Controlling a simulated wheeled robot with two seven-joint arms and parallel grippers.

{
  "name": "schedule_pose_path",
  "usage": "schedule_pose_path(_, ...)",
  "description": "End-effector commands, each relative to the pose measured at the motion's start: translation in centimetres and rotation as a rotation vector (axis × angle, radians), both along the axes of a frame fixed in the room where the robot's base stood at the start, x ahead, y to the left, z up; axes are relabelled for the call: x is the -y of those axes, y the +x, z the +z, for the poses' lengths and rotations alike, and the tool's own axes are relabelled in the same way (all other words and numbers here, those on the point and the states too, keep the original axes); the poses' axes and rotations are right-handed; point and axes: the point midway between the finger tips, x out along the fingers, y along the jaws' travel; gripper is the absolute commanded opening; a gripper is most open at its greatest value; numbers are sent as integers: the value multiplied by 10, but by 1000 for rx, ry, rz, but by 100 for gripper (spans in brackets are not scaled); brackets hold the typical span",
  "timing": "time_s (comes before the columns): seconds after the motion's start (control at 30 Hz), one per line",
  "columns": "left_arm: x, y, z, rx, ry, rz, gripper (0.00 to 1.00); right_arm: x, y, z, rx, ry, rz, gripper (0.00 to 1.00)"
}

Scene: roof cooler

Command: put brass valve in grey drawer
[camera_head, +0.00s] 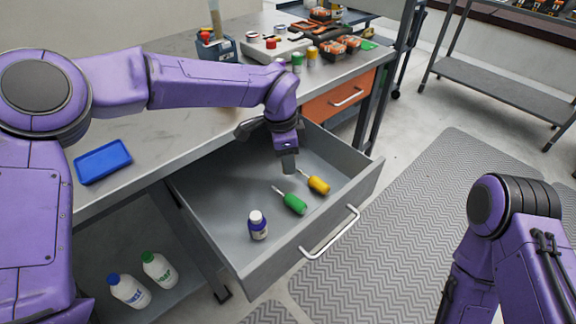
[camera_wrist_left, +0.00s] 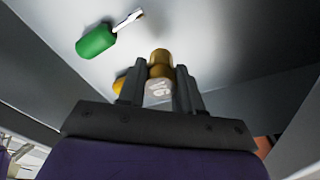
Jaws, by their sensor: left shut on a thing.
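The grey drawer (camera_head: 220,190) stands pulled open below the worktop. My left gripper (camera_head: 289,163) reaches down inside the drawer's outline, towards its back right part. In the left wrist view my left gripper (camera_wrist_left: 160,90) is shut on the brass valve (camera_wrist_left: 160,62), a small brass-coloured piece with a pale, marked end. The fingers hide the valve in the head view. I cannot tell whether the valve touches the drawer floor. My right gripper is out of view; only part of my right arm shows at lower right.
A blue tray (camera_head: 103,161) lies on the worktop (camera_head: 160,135). An orange drawer (camera_head: 340,98) is beside the grey one. Two white bottles stand below.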

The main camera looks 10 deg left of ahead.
Motion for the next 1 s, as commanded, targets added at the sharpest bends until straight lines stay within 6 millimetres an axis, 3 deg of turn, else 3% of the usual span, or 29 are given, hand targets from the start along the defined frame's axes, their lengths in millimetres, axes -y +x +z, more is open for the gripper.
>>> schedule_pose_path(0.13,0,-1,-28,-3,1,-1,0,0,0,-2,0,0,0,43)
schedule_pose_path(0.5,0,-1,-35,0,0,-1,0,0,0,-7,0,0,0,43)
schedule_pose_path(0.53,0,-1,-33,0,1,-1,44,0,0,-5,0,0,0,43)
schedule_pose_path(0.6,0,-1,-33,0,1,-1,60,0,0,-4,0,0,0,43)
schedule_pose_path(0.87,0,-1,-31,0,1,-1,60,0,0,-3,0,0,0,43)
schedule_pose_path(1.0,-2,-1,-17,1,-1,-1,60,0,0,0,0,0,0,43)
